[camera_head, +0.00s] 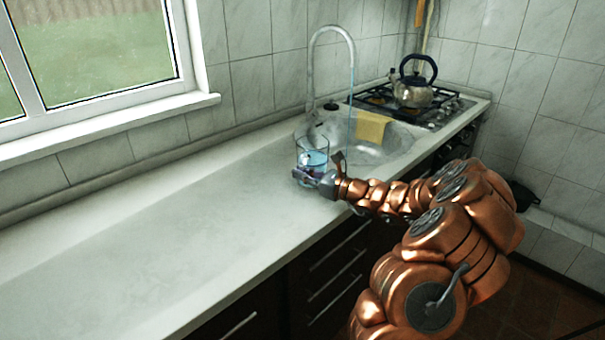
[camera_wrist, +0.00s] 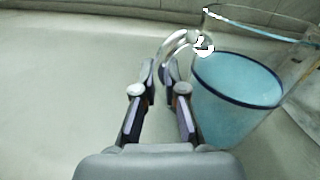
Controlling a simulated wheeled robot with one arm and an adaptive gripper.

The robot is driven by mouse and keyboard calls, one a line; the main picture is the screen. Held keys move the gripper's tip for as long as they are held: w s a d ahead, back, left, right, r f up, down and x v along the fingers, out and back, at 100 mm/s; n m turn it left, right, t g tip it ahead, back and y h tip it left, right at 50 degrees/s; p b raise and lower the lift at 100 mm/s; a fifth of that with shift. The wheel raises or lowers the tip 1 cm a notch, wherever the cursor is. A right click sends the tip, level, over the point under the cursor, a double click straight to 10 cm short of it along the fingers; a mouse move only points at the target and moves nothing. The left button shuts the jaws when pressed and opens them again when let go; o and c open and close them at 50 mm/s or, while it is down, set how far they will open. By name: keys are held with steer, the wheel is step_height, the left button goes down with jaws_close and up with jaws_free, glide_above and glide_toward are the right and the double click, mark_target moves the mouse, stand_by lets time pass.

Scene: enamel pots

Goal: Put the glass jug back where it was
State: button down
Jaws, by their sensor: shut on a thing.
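The glass jug (camera_head: 313,149) is clear and partly filled with blue-tinted water. It looks upright at the left edge of the sink; I cannot tell whether its base touches the counter. In the wrist view the jug (camera_wrist: 240,105) is at the right, with its handle (camera_wrist: 181,44) reaching left between my fingertips. My gripper (camera_wrist: 164,75) is shut on that handle. In the head view my gripper (camera_head: 303,174) is at the jug's near side and hides its lower part.
A sink (camera_head: 385,148) with a tall curved faucet (camera_head: 312,70) is just right of the jug, and a thin bluish stream hangs from the spout. A yellow cloth (camera_head: 371,128) lies over its far side. A kettle (camera_head: 413,92) stands on the hob. The long counter (camera_head: 150,235) at left is clear.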

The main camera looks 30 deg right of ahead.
steer(key=c, duration=1.2)
jaws_free()
steer(key=shift+c, duration=0.2)
steer(key=shift+r, duration=0.1)
steer(key=b+v, duration=0.1)
steer(key=v, duration=1.1)
